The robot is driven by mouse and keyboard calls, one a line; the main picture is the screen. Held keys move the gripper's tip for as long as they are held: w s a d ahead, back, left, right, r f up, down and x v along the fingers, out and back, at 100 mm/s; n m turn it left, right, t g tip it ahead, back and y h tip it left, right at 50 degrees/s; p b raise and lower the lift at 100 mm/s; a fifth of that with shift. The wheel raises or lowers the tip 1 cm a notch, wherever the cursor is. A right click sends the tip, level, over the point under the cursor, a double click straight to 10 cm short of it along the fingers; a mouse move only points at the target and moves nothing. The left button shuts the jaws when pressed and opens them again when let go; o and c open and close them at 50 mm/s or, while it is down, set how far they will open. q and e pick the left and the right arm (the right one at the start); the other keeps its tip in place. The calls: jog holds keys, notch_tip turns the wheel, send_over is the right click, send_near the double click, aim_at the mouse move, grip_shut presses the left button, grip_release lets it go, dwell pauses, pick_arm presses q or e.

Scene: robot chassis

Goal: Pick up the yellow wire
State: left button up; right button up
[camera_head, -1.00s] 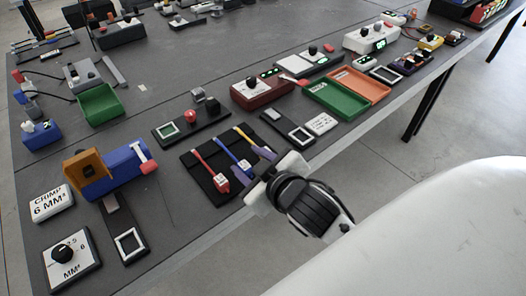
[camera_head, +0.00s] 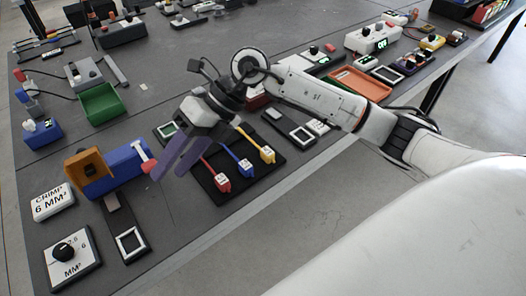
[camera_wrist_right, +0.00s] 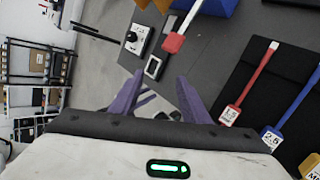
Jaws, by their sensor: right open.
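The yellow wire (camera_head: 252,140) lies on a black mat (camera_head: 232,197), to the right of the blue wire (camera_head: 233,152) and the red wire (camera_head: 213,164). Its yellow labelled end (camera_head: 267,155) points to the table's front edge. My right gripper (camera_head: 184,162) is open and empty, with purple fingers, above the table left of the mat and apart from the yellow wire. In the right wrist view its fingers (camera_wrist_right: 156,96) are spread with nothing between them. That view shows the yellow wire's labelled end (camera_wrist_right: 312,166) cut off at the lower right corner. My left gripper is not in view.
A blue and orange crimp device (camera_head: 118,170) with a red-tipped lever (camera_head: 148,163) stands just left of my right gripper. A frame panel (camera_head: 129,242) and dial box (camera_head: 71,255) lie nearer. My right arm crosses above devices at the right.

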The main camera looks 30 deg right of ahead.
jog(key=w+d+f+m+h, duration=0.15)
jog(key=d+h, duration=0.45)
jog(key=d, duration=0.7)
jog(key=g+h, duration=0.1)
jog(key=h, duration=0.2)
send_over(265, 149)
notch_tip(265, 149, down, 4)
jog(key=shift+a+r+m, duration=0.15)
jog(key=shift+r+m, duration=0.1)
jog(key=shift+m, duration=0.2)
jog(key=shift+w+f+p, duration=0.1)
jog(key=shift+f+p, duration=0.5)
jog(key=shift+f, duration=2.15)
jog(key=shift+c, duration=0.4)
grip_shut()
